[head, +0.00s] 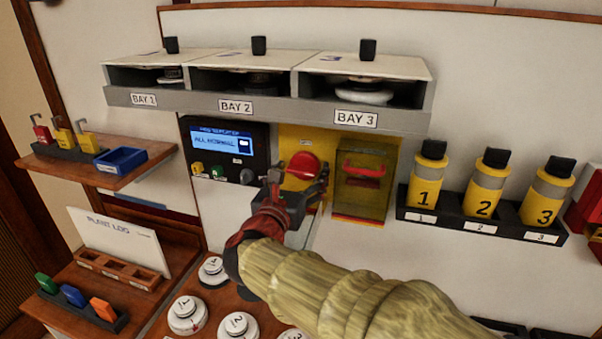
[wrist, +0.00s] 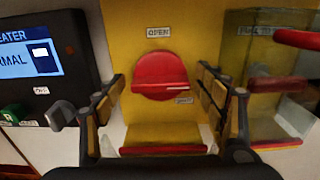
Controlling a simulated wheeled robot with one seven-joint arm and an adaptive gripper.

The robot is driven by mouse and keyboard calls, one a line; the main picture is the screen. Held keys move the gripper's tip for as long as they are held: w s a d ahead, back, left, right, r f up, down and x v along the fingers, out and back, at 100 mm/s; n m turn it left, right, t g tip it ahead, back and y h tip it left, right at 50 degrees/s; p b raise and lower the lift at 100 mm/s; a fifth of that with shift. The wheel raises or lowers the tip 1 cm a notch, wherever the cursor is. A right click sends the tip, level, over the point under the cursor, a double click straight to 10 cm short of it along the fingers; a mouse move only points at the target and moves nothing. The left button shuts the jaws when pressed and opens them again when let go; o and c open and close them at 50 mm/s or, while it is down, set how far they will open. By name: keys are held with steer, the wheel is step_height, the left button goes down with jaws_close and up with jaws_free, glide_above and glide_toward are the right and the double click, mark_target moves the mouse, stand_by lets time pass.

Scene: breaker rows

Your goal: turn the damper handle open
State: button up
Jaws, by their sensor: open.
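The damper handle (head: 303,164) is a red round piece on a yellow panel, just above my gripper in the head view. In the wrist view the handle (wrist: 162,76) shows a horizontal lower edge with a pale mark near its right end. An OPEN label (wrist: 158,32) is above it and a small, blurred label (wrist: 184,100) is at its lower right. My gripper (head: 298,182) is open and empty in front of the yellow panel. In the wrist view its fingers (wrist: 160,100) stand to the left and right of the handle, and no contact shows.
A clear box with a red bar (head: 363,168) stands close to the right of the handle. A black display unit (head: 228,152) is close on the left. The bay shelf (head: 262,107) juts out above. Numbered yellow canisters (head: 484,185) stand in a rack at right.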

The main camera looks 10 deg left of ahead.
steer(key=c, duration=0.3)
steer(key=c, duration=0.8)
steer(key=shift+c, duration=0.2)
steer(key=shift+n, duration=0.3)
steer(key=n, duration=0.3)
steer(key=shift+r+n, duration=0.1)
steer(key=shift+n, duration=0.3)
steer(key=n+p, duration=0.1)
steer(key=n, duration=0.3)
steer(key=n+p, duration=0.3)
steer(key=n, duration=0.2)
steer(key=shift+a+n, duration=0.1)
steer(key=shift+n, duration=0.3)
steer(key=shift+n+p, duration=1.35)
steer(key=shift+n, duration=0.55)
